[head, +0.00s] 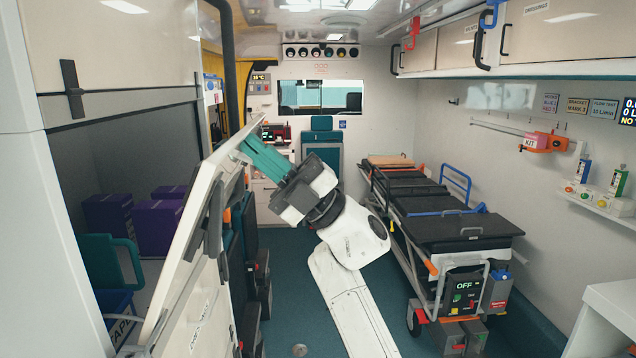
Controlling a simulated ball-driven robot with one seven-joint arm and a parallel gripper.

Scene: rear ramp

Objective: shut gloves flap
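The flap (180,240) is a pale panel at the left. It stands tilted out from a compartment, with its upper edge away from the opening, so it is partly open. A dark grey handle (215,220) is on its outer, right-hand side. Lettering low on the pale surface is too slanted to read for certain. My gripper (254,150) has teal fingers that lie close together with no gap showing. They are at the outer side of the flap near its far upper end and look to be against it. The exact contact is hidden. No held object shows.
Purple boxes (158,226) and a teal-handled bin (112,270) sit in the compartment behind the flap. A stretcher (440,225) stands on the right. A teal seat (322,140) is at the back. Dark floor between flap and stretcher is partly filled by my arm.

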